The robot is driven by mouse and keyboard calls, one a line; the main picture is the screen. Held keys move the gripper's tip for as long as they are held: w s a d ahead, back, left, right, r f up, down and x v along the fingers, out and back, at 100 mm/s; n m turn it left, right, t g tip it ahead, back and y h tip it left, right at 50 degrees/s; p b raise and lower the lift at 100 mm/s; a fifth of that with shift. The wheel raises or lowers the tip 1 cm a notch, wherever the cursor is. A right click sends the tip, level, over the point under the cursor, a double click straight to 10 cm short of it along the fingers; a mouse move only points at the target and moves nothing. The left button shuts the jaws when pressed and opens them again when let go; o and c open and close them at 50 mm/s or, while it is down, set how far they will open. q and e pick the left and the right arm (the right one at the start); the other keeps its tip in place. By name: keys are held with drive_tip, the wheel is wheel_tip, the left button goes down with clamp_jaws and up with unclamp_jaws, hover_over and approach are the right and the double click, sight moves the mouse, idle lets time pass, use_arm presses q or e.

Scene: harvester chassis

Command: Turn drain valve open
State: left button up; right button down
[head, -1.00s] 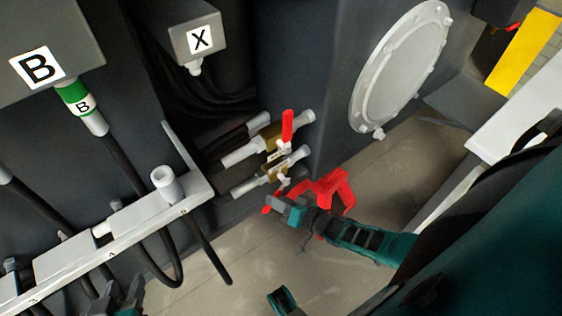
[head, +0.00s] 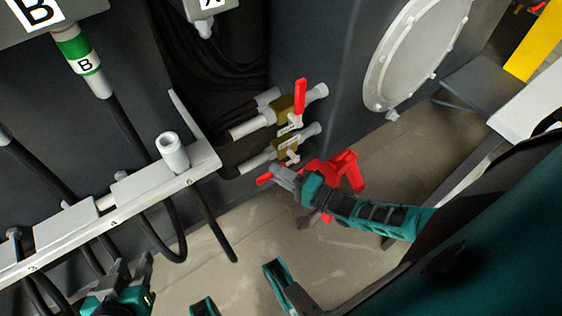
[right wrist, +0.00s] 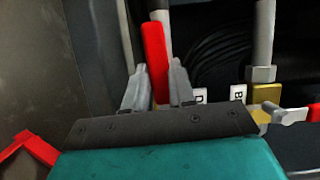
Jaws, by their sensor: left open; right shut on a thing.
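Two brass valves with grey pipe ends sit one above the other on the dark wall in the head view. The upper valve (head: 283,108) has a red lever (head: 300,97) standing upright. The lower valve (head: 279,153) has a red lever whose end (head: 264,179) shows beside my right gripper (head: 278,175). My right gripper is shut on that lever; in the right wrist view the lever (right wrist: 155,60) stands between the two fingers. White labels there show the letters D and B; the rest is hidden. My left gripper (head: 128,272) is open and empty at the lower left.
A red stand (head: 345,170) is on the floor just behind my right gripper. A pale rail (head: 115,205) with hoses beneath crosses the left side. A round bolted cover (head: 415,55) is at upper right. The floor (head: 225,265) below the valves is partly bare.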

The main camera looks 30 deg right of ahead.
drive_tip(key=shift+w+r+m, duration=0.25)
drive_tip(key=shift+r+m, duration=0.15)
drive_tip(key=c, duration=1.2)
unclamp_jaws()
drive_tip(key=shift+o, duration=1.3)
drive_tip(key=p+v, duration=0.1)
drive_tip(key=v, duration=1.2)
drive_tip(key=shift+f, duration=0.3)
drive_tip(key=shift+s, duration=0.1)
